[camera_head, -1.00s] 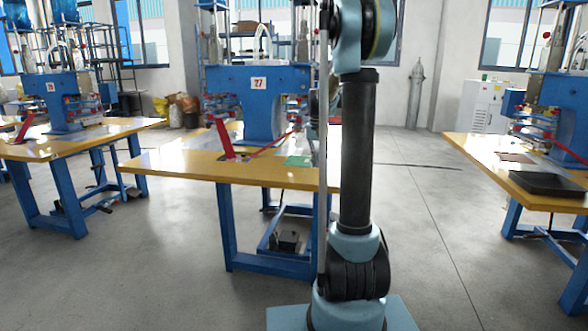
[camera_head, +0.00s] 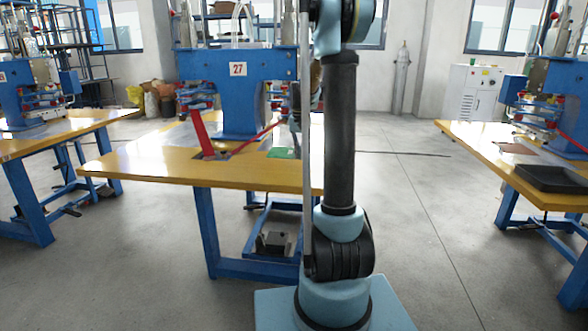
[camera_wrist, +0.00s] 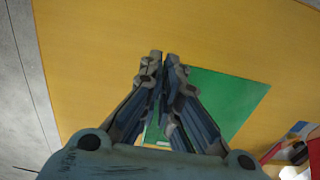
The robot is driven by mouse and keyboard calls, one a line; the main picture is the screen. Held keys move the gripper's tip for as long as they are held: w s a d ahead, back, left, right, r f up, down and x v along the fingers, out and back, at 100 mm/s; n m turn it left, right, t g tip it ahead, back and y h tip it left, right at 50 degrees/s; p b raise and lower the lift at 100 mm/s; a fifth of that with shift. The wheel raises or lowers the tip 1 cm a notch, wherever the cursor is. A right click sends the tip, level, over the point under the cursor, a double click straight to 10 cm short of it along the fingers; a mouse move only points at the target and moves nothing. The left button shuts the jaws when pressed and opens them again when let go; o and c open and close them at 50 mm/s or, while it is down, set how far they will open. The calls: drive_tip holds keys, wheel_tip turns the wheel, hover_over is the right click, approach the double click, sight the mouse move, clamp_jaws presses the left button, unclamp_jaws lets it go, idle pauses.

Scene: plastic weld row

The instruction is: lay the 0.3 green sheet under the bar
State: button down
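The green sheet (camera_head: 282,153) lies on the yellow table (camera_head: 135,166) at its right part, in front of the blue press numbered 27 (camera_head: 262,68). In the wrist view the green sheet (camera_wrist: 228,92) spreads right of and below my gripper (camera_wrist: 161,62); the fingers cover its left edge. The fingers are drawn together, tips almost meeting; whether the sheet's edge is between them cannot be seen. In the head view my arm hides most of the gripper. The press's bar is not clearly distinguishable. A small pale patch shows near the sheet's lower end.
A red upright piece (camera_head: 201,133) and a red slanting lever (camera_head: 258,134) stand left of the sheet. Another table at right carries a black tray (camera_head: 550,179). A further press table (camera_head: 62,135) stands at left. Grey floor between the tables is open.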

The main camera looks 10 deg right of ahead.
sight(299, 173)
drive_tip(key=shift+f, duration=3.4)
drive_tip(key=c, duration=1.8)
unclamp_jaws()
